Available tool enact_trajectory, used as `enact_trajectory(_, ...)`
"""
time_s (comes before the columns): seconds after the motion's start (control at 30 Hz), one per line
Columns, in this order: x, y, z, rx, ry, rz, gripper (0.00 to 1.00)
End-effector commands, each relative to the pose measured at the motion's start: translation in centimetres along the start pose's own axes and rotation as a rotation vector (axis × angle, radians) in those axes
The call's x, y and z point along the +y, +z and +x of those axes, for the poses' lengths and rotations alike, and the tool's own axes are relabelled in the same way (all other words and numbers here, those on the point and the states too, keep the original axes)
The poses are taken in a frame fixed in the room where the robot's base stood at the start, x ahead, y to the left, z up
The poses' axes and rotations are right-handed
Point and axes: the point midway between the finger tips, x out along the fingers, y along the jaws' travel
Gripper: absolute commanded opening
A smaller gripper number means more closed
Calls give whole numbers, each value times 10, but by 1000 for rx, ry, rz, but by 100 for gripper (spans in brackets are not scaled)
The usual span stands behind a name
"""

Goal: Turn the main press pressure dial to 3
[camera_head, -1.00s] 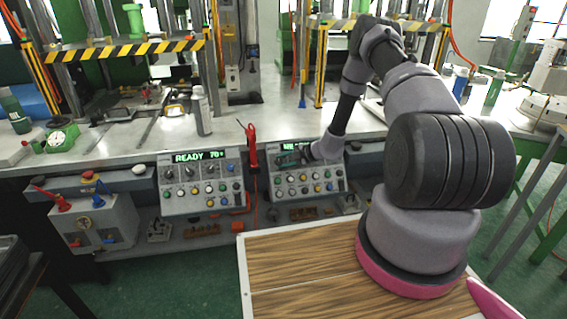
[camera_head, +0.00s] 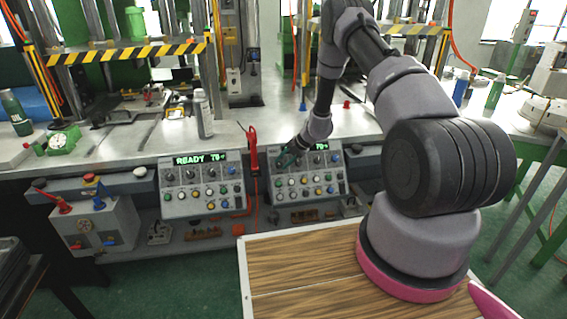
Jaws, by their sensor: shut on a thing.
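The right control panel (camera_head: 328,187) has a green display, a row of dark dials and several coloured buttons. My gripper (camera_head: 283,161) reaches down to the upper left of this panel, just under its display, and is shut on a small dial there. The dial is mostly hidden by the gripper, so its pointer and setting cannot be read. The left control panel (camera_head: 201,202) has a similar layout, and its display reads "READY" and a number that looks like 70. No dial labels are legible.
A red handheld tool (camera_head: 253,150) hangs between the panels. A spray can (camera_head: 202,115) stands on the metal bench behind. A wood-topped surface (camera_head: 300,262) lies under my arm's base.

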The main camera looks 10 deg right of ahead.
Motion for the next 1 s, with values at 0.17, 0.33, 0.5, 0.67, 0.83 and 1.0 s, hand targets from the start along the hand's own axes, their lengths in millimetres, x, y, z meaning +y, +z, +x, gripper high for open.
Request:
enact_trajectory(0.17, 0, -2, 1, 3, -6, -5, 0)
enact_trajectory(0.33, -1, -2, 1, 3, -6, -5, 0)
enact_trajectory(0.5, 0, -2, 1, 3, -5, -5, 68)
enact_trajectory(0.67, 0, -1, 1, 2, -5, -5, 68)
enact_trajectory(0.83, 0, -1, -1, 1, -5, -5, 68)
enact_trajectory(1.0, 0, 0, -19, -1, -4, -5, 68)
